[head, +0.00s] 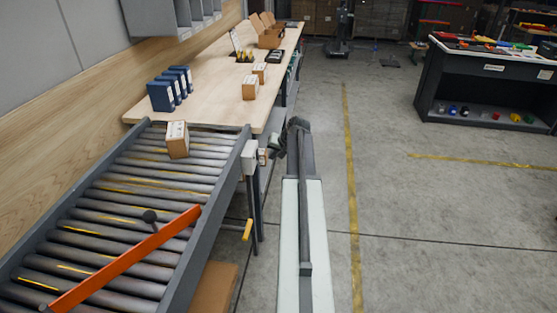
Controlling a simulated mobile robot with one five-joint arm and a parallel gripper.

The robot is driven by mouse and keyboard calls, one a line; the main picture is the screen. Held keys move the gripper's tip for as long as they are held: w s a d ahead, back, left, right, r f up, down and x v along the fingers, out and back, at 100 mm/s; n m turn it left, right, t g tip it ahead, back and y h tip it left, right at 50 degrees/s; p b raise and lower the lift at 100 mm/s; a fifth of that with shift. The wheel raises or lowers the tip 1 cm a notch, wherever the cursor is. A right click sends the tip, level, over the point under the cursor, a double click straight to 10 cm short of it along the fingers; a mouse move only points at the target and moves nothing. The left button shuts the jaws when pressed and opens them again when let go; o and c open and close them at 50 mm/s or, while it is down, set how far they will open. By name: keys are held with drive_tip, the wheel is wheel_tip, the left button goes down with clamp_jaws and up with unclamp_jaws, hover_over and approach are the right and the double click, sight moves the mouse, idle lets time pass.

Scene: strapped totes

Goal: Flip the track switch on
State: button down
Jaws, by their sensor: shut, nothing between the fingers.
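A roller conveyor (137,180) runs along the left, with an orange bar (125,262) lying diagonally across its near rollers. A black round knob on a short stem (150,216) stands beside the bar's middle. A small grey box (250,157) is fixed to the conveyor's right side rail; any lever on it is too small to make out. I cannot tell for certain which of these is the track switch. My gripper (277,153) is shut and empty, just right of the grey box and apart from the orange bar. Its fingertips are small and dark here.
A carton (177,139) stands on the conveyor's far rollers. The wooden bench (205,101) beyond holds blue binders (170,89) and several cartons. A yellow handle (247,230) hangs below the rail. Floor right of my arm is clear up to a dark workbench (480,85).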

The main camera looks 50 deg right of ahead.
sight(258, 155)
drive_tip(key=shift+w+a, duration=0.5)
drive_tip(key=shift+w, duration=0.25)
drive_tip(key=shift+w+a, duration=0.5)
drive_tip(key=shift+w, duration=0.25)
drive_tip(key=shift+r+p, duration=0.75)
drive_tip(key=shift+r, duration=0.05)
